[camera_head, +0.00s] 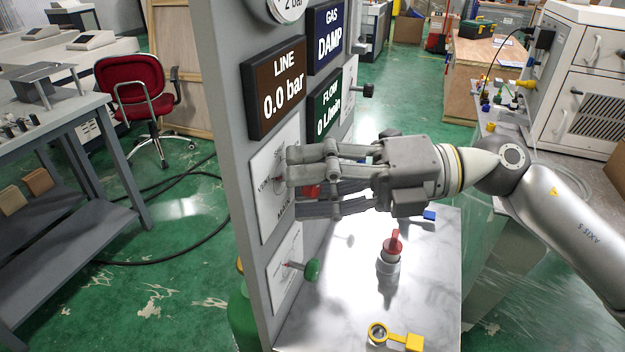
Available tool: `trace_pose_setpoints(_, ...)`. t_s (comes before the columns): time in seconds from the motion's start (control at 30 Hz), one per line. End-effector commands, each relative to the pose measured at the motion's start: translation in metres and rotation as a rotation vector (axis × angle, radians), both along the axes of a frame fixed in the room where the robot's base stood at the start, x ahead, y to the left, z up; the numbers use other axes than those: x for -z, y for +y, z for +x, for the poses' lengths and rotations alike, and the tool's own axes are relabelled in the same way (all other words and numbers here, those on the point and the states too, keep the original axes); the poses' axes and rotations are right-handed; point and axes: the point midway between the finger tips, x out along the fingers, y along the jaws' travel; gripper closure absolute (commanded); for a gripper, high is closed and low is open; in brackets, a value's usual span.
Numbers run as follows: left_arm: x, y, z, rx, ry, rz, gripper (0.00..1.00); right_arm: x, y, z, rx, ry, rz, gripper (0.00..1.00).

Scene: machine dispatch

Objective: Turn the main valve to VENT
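The main valve plate (262,214) is white and fixed to the grey upright panel, with VENT lettering at its left and MAIN below. A red valve handle (312,191) shows partly between the fingers of my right gripper (300,183). The gripper comes in from the right, its fingertips close to the plate and on either side of the handle. The fingers hide most of the valve, so its setting and whether they touch it cannot be told. The LINE display (283,88) above reads 0.0 bar. My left gripper is not in view.
A green knob (312,269) sits lower on the panel and a black knob (369,91) farther along. A red-topped fitting (389,262) and a yellow ringed part (379,333) are on the bench top (345,318) below. A red chair (135,83) stands at left.

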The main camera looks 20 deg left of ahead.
Motion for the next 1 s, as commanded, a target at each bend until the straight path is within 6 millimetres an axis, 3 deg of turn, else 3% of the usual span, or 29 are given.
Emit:
trace_pose_setpoints(0.33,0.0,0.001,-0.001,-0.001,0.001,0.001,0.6,-0.001,-0.011,0.005,0.004,0.002,0.001,0.49)
trace_pose_setpoints(0.73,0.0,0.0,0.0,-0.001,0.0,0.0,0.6,-0.009,-0.087,0.032,0.005,0.002,0.001,0.49)
trace_pose_setpoints(1.0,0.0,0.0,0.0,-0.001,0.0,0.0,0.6,-0.012,-0.112,0.041,0.002,0.001,0.0,0.49)
